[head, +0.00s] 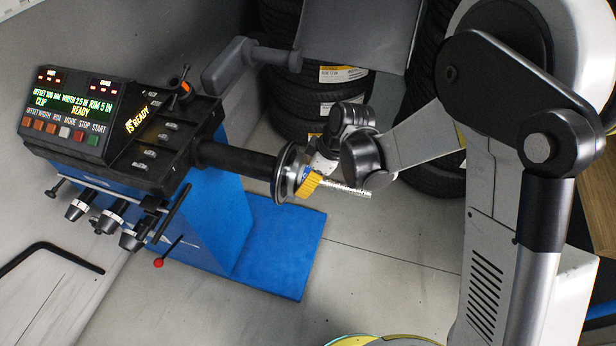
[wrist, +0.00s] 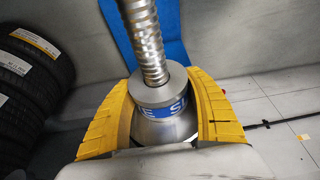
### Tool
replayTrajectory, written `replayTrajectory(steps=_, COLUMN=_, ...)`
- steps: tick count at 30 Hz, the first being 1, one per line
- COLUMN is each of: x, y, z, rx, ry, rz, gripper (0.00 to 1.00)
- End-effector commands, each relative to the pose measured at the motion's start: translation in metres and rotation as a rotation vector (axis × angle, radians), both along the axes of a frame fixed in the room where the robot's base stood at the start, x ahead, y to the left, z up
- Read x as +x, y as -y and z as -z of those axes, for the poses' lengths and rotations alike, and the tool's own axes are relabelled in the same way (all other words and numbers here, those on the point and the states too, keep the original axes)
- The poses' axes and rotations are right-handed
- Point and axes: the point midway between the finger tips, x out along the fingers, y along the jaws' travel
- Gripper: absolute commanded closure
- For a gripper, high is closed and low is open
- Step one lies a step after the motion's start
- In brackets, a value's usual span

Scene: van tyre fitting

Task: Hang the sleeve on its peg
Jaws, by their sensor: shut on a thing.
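The sleeve (wrist: 158,96) is a grey metal ring with a blue lettered band, above a wider silver part. It sits around the threaded shaft (wrist: 150,45) of the balancing machine; the shaft also shows in the head view (head: 347,189). My gripper (wrist: 163,118) has yellow fingers on both sides of the sleeve and is shut on it. In the head view my gripper (head: 309,184) is beside the round flange (head: 285,174) and mostly hides the sleeve. A short dark peg (head: 55,188) sticks out at the left end of the rack; I cannot tell whether it is the sleeve's peg.
Several metal cones (head: 104,219) hang below the control panel (head: 78,113) on the blue machine (head: 215,215). A red-knobbed lever (head: 158,263) sticks out below. Stacked tyres (head: 313,95) stand behind.

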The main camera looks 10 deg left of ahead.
Motion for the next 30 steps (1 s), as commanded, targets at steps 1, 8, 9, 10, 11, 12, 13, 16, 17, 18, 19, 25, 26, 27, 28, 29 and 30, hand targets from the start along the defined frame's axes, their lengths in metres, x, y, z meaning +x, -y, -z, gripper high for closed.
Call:
replayTrajectory(steps=1, x=0.001, y=-0.001, z=-0.001, rx=0.004, ry=0.001, rz=0.000, gripper=0.76)
replayTrajectory(steps=8, x=0.001, y=0.002, z=-0.001, rx=0.005, ry=0.002, rz=0.001, gripper=0.76)
replayTrajectory(steps=9, x=0.001, y=0.004, z=-0.001, rx=0.004, ry=0.002, rz=0.001, gripper=0.76)
replayTrajectory(steps=10, x=0.001, y=0.005, z=-0.001, rx=0.004, ry=0.002, rz=0.002, gripper=0.76)
replayTrajectory(steps=11, x=0.001, y=0.007, z=-0.001, rx=0.004, ry=0.002, rz=0.002, gripper=0.76)
replayTrajectory(steps=12, x=0.001, y=0.008, z=-0.001, rx=0.004, ry=0.002, rz=0.002, gripper=0.76)
replayTrajectory(steps=13, x=0.001, y=0.010, z=-0.001, rx=0.004, ry=0.002, rz=0.002, gripper=0.76)
replayTrajectory(steps=16, x=0.000, y=0.013, z=-0.001, rx=0.004, ry=0.001, rz=0.003, gripper=0.76)
replayTrajectory(steps=17, x=0.000, y=0.015, z=-0.001, rx=0.004, ry=0.001, rz=0.003, gripper=0.76)
replayTrajectory(steps=18, x=0.000, y=0.016, z=-0.001, rx=0.004, ry=0.001, rz=0.003, gripper=0.76)
replayTrajectory(steps=19, x=0.000, y=0.017, z=-0.001, rx=0.004, ry=0.002, rz=0.002, gripper=0.76)
replayTrajectory(steps=25, x=0.000, y=0.025, z=-0.002, rx=0.004, ry=0.003, rz=0.002, gripper=0.76)
replayTrajectory(steps=26, x=0.000, y=0.026, z=-0.002, rx=0.004, ry=0.003, rz=0.002, gripper=0.76)
replayTrajectory(steps=27, x=0.000, y=0.028, z=-0.002, rx=0.004, ry=0.002, rz=0.003, gripper=0.76)
replayTrajectory(steps=28, x=0.000, y=0.029, z=-0.002, rx=0.004, ry=0.002, rz=0.003, gripper=0.76)
replayTrajectory(steps=29, x=-0.001, y=0.030, z=-0.002, rx=0.004, ry=0.003, rz=0.003, gripper=0.76)
replayTrajectory(steps=30, x=-0.001, y=0.032, z=-0.002, rx=0.004, ry=0.003, rz=0.003, gripper=0.76)
